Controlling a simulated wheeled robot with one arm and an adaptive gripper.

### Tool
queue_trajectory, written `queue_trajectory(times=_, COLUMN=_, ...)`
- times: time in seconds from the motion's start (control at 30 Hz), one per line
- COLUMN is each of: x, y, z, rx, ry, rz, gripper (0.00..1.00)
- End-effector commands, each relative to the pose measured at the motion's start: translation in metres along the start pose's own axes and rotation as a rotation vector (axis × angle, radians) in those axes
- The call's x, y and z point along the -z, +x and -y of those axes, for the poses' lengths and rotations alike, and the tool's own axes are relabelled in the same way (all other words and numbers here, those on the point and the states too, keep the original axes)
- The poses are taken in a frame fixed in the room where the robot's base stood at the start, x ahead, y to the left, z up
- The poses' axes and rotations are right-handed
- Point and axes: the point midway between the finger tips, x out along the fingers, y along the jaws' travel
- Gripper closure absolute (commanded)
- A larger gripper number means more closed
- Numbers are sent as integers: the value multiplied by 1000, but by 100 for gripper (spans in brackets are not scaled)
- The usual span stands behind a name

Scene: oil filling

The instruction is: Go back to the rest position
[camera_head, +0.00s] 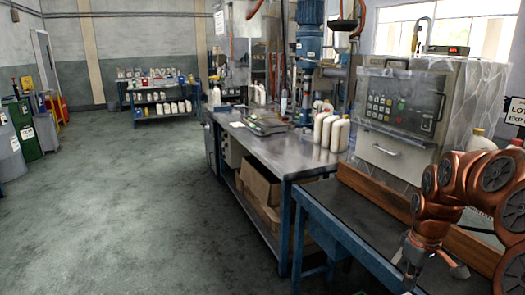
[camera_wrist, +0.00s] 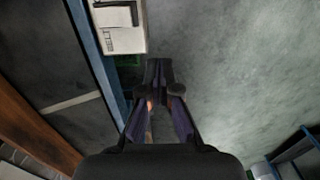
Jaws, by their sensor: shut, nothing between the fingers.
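My gripper (camera_wrist: 160,68) is in the middle of the wrist view, pointing down over the floor beside a blue table frame. Its fingers are together with nothing between them. In the head view, my copper-coloured arm is folded at the right edge, over the near end of the blue-framed table (camera_head: 338,205). The gripper (camera_head: 412,285) shows there only partly, dark, at the bottom edge of the picture.
A metal workbench (camera_head: 262,150) holds white bottles (camera_head: 331,132) and a blue machine (camera_head: 309,45). A boxy machine (camera_head: 405,115) stands behind the near table, with a wooden rail (camera_head: 375,197) in front. Cardboard boxes (camera_head: 262,187) sit below. The grey floor (camera_head: 120,200) at left is clear.

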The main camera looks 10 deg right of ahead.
Motion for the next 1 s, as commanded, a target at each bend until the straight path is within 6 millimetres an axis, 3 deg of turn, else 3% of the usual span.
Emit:
queue_trajectory(times=0.03, x=3, y=-16, z=22, rx=0, ry=-8, rz=1, gripper=100)
queue_trajectory(times=0.27, x=-6, y=-49, z=113, rx=16, ry=10, rz=28, gripper=100)
queue_trajectory(times=0.5, x=-41, y=-72, z=192, rx=17, ry=67, rz=70, gripper=100)
queue_trajectory(times=0.8, x=-105, y=-86, z=266, rx=7, ry=191, rz=125, gripper=100)
queue_trajectory(times=1.0, x=-141, y=-86, z=290, rx=1, ry=274, rz=150, gripper=100)
